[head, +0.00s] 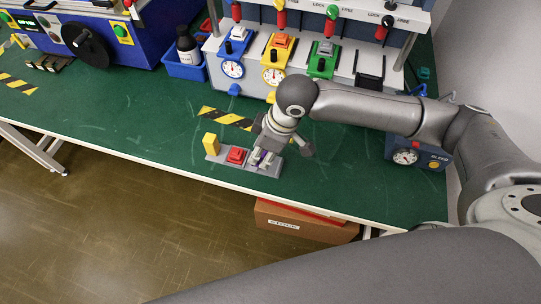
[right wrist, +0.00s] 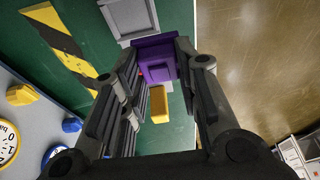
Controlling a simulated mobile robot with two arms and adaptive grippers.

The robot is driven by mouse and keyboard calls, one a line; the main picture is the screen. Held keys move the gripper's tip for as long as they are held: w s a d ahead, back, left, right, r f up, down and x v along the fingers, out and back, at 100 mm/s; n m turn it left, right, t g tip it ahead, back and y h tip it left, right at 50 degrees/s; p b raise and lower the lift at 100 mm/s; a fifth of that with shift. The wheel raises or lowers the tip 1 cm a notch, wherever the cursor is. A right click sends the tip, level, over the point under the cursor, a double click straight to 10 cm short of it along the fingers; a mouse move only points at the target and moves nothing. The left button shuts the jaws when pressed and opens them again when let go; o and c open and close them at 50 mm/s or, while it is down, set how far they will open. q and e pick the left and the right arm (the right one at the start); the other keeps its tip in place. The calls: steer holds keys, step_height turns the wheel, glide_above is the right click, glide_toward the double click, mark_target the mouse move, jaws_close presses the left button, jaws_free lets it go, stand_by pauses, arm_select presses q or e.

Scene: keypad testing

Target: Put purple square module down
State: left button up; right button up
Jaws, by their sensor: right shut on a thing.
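The purple square module (right wrist: 155,58) is between the fingers of my right gripper (head: 263,152), which is shut on it. In the head view only a small purple patch of it shows between the fingers. It is held at the grey tray (head: 215,157), toward its right part; I cannot tell whether it touches the tray. A red square module (head: 236,155) sits in the tray to the left of the gripper. A yellow block (head: 211,142) stands at the tray's left end and shows in the right wrist view (right wrist: 158,104). My left gripper is not in view.
The tray lies near the front edge of the green table (head: 150,130). A striped yellow-black strip (head: 226,118) lies behind it. A panel with blue, yellow and green units (head: 275,62) stands at the back. A blue gauge box (head: 405,155) is at right. Green surface left of the tray is clear.

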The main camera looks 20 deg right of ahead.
steer(key=f, duration=0.1)
steer(key=w+d+f, duration=0.1)
steer(key=d+f, duration=0.1)
steer(key=shift+w, duration=0.25)
steer(key=f, duration=0.3)
steer(key=shift+w+d+f, duration=0.15)
steer(key=shift+d+f, duration=0.1)
steer(key=shift+f, duration=0.15)
steer(key=o, duration=1)
steer(key=shift+f, duration=0.1)
steer(key=shift+c, duration=0.2)
steer(key=v, duration=1.2)
